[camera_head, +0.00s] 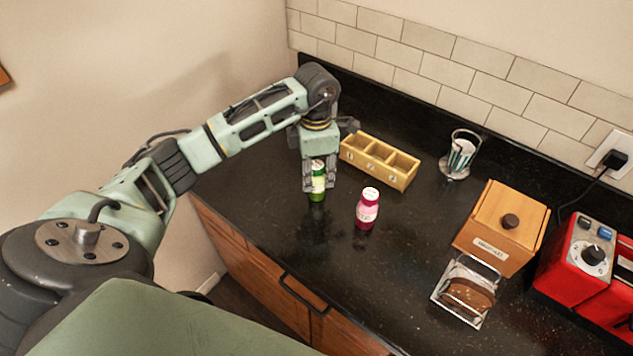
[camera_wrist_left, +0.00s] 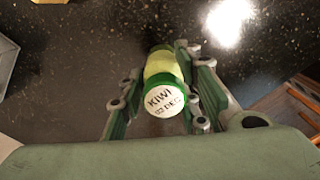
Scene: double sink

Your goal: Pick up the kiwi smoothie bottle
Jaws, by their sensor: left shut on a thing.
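The kiwi smoothie bottle (camera_head: 318,183) is green with a pale label and stands on the black counter near its left end. In the left wrist view the bottle (camera_wrist_left: 164,82) shows its white cap, marked KIWI, between my fingers. My left gripper (camera_head: 316,188) points down over the bottle and is shut on it, with a finger on each side. The left wrist view also shows the gripper (camera_wrist_left: 155,90). I cannot tell whether the bottle's base is clear of the counter. My right gripper is not in view.
A pink bottle with a white cap (camera_head: 367,208) stands just right of the kiwi bottle. A wooden compartment box (camera_head: 379,162) lies behind. Farther right are a glass (camera_head: 460,155), a wooden bread box (camera_head: 500,228), a rack with bread (camera_head: 467,291) and a red appliance (camera_head: 585,265).

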